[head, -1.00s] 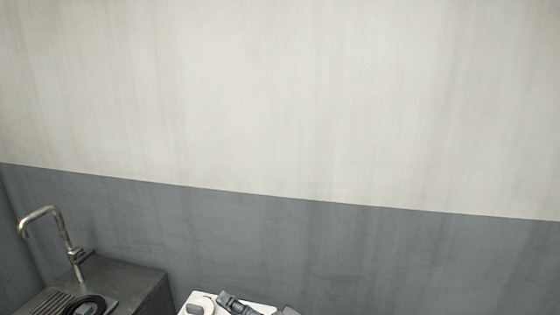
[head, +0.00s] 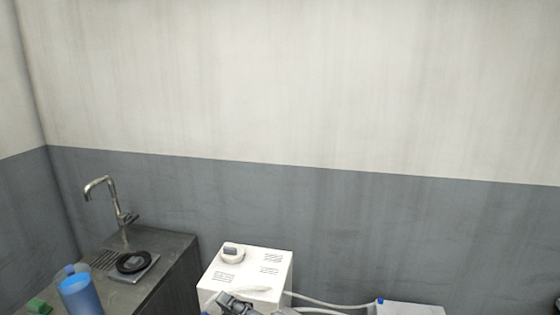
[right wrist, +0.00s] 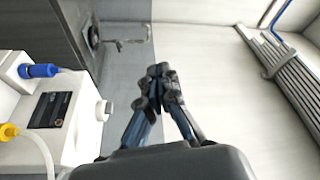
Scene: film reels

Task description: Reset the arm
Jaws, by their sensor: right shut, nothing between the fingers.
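My right gripper (head: 236,303) shows at the bottom edge of the head view, in front of the white box-shaped machine (head: 272,260). In the right wrist view its two fingers (right wrist: 160,76) meet at the tips, with nothing between them. The same view shows the white machine to the left of the fingers, apart from them. Most of my right arm is out of the head view. My left gripper is in neither view.
At left a dark counter (head: 176,249) carries a tap (head: 106,190), a black ring-shaped thing (head: 133,261), a blue cylinder (head: 80,296) and a green thing (head: 38,306). Pale hoses (head: 325,301) lead right to another white box (head: 410,309). Pipes (right wrist: 283,55) run along the wall.

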